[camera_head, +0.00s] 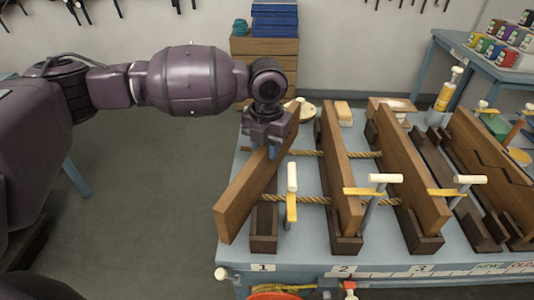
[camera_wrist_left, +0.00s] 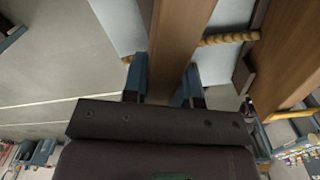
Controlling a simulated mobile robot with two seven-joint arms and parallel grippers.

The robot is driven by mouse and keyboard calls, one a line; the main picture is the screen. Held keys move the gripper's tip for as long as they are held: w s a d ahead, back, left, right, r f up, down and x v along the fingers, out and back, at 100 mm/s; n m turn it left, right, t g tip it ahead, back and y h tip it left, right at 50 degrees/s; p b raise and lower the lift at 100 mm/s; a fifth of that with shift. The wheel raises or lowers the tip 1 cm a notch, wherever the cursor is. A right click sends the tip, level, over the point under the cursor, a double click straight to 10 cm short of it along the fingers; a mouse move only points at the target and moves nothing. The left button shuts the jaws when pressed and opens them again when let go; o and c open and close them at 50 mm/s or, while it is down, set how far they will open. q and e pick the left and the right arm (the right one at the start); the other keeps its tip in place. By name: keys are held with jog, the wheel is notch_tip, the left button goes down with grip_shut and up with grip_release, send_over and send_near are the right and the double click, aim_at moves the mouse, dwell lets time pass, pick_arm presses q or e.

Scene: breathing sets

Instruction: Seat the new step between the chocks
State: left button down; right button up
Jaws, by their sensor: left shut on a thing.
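A long brown wooden step (camera_head: 245,190) is in my left gripper (camera_head: 270,148), which is shut on it near its far end. In the left wrist view the step (camera_wrist_left: 180,35) runs between the two blue fingers (camera_wrist_left: 165,88). It stands on edge, angled across the position labelled 1. Its near end is left of the dark wooden near chock (camera_head: 263,230), apart from it. The far chock is hidden behind the step and gripper. A clamp with a white handle (camera_head: 292,178) and yellow bar stands just right of that chock. My right gripper is out of view.
Other boards stand in chocks at positions 2 (camera_head: 340,170) and 3 (camera_head: 405,170), with clamps beside them. Ropes (camera_head: 305,201) cross between the boards. Darker boards stand at the right, by the NEW and OLD labels. Open floor lies left of the blue table.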

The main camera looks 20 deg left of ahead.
pick_arm(q)
jog(key=shift+f, duration=0.95)
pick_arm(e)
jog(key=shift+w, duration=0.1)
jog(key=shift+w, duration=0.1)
pick_arm(q)
jog(key=shift+f, duration=0.15)
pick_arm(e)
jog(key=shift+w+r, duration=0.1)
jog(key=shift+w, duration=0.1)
pick_arm(q)
jog(key=c, duration=0.9)
grip_release()
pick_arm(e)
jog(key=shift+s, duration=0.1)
